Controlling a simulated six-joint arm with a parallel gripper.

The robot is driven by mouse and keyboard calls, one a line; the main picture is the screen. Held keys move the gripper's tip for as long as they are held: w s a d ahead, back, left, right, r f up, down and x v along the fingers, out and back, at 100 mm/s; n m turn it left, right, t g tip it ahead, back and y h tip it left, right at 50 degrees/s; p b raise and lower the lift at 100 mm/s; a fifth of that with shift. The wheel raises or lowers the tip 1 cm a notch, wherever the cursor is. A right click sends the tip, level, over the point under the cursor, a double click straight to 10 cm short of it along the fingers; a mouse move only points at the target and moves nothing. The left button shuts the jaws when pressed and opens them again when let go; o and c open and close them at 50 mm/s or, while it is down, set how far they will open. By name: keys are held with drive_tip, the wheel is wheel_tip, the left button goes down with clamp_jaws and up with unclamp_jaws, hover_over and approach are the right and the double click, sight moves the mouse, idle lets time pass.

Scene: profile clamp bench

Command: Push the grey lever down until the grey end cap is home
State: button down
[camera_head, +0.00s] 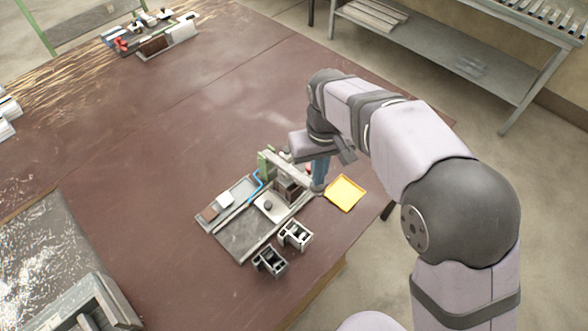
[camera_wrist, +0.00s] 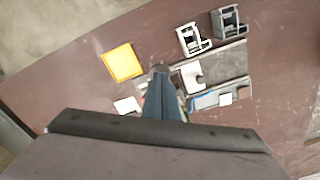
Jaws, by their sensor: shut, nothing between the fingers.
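The grey lever (camera_head: 290,169) is a pale bar running from a green upright (camera_head: 263,162) down to the right, over the fixture. My gripper (camera_head: 319,182) is shut and empty, pointing down at the lever's free end. Its blue-grey fingers also show in the wrist view (camera_wrist: 160,78), with a rounded grey piece at their tips. They look to be touching or very near the lever's end; I cannot tell which. A brown block (camera_head: 286,190) sits under the lever. I cannot clearly make out the grey end cap or how it is seated there.
A yellow tray (camera_head: 345,193) lies just right of the fingers. A whitish open housing (camera_head: 295,235) and a dark grey one (camera_head: 269,261) stand in front of the fixture plate (camera_head: 240,240). A white block (camera_head: 224,200) lies at its left.

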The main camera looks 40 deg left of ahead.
drive_tip(key=shift+f, duration=0.2)
drive_tip(key=shift+f+b, duration=0.6)
drive_tip(key=shift+f, duration=1)
drive_tip(key=shift+r, duration=0.15)
drive_tip(key=shift+r+p, duration=3.5)
drive_tip(key=shift+r, duration=0.7)
